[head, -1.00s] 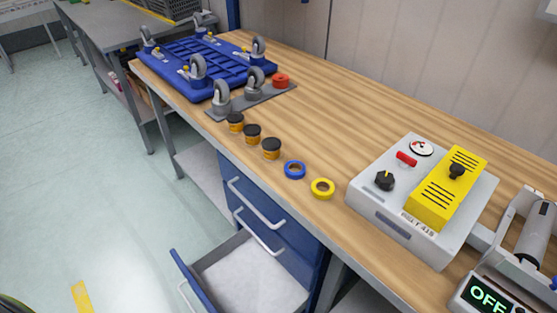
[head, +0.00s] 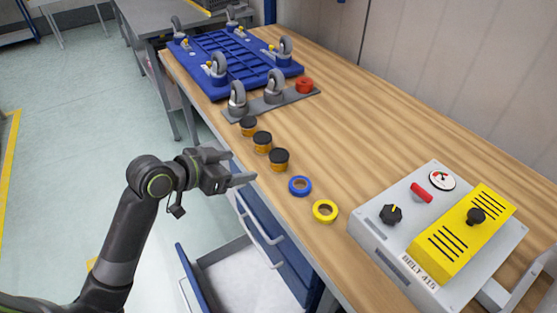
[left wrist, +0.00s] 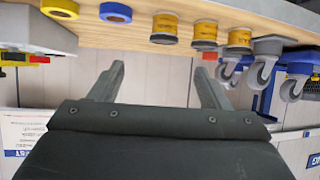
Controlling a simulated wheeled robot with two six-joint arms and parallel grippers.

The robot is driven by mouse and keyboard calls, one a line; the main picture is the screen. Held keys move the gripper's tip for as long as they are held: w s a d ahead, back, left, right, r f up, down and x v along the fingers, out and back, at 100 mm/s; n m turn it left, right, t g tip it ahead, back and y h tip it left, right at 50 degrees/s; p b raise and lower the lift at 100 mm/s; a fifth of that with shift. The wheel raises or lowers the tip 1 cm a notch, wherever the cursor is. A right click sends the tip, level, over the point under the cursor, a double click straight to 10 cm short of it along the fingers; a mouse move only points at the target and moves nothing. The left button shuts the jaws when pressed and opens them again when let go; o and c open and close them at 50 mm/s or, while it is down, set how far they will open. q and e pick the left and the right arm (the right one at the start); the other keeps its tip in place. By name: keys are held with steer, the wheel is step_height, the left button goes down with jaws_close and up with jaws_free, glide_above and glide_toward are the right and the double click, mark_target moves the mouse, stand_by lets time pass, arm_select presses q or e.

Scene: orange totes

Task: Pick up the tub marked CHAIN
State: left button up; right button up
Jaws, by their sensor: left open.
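Three small amber tubs with black lids stand in a row near the table's front edge: the far one (head: 248,126), the middle one (head: 262,142) and the near one (head: 279,160). I cannot read any label, so I cannot tell which is marked CHAIN. My left gripper (head: 242,177) is open and empty, off the table's front edge, to the left of the near tub and apart from it. The left wrist view, with the table along its top, shows the near tub (left wrist: 165,29), middle tub (left wrist: 205,34) and far tub (left wrist: 239,38) beyond the open fingers (left wrist: 161,72). My right gripper is not in view.
A blue tape roll (head: 300,186) and a yellow one (head: 325,211) lie nearer than the tubs. A grey box (head: 375,238) with a yellow block stands at right. Casters on a grey plate (head: 300,97) stand behind. An open drawer (head: 240,270) juts out below.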

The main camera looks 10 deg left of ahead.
mark_target(273, 158)
arm_select(q)
steer(key=x, duration=1)
steer(key=shift+w+p, duration=0.15)
steer(key=shift+p, duration=0.15)
steer(key=shift+w+d+f, duration=0.35)
steer(key=shift+w+f, duration=0.05)
steer(key=shift+w, duration=0.1)
steer(key=shift+w+a+p+x, duration=0.1)
steer(key=shift+a+p+x, duration=0.1)
steer(key=shift+x, duration=1.05)
steer(key=shift+w+a+p+x, duration=0.1)
steer(key=shift+w+p+x, duration=0.1)
steer(key=shift+x, duration=1.05)
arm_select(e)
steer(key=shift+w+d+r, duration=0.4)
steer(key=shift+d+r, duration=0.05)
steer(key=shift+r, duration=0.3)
arm_select(q)
steer(key=c, duration=1)
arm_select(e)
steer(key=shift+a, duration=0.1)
arm_select(q)
steer(key=shift+o, duration=0.2)
steer(key=shift+r, duration=0.1)
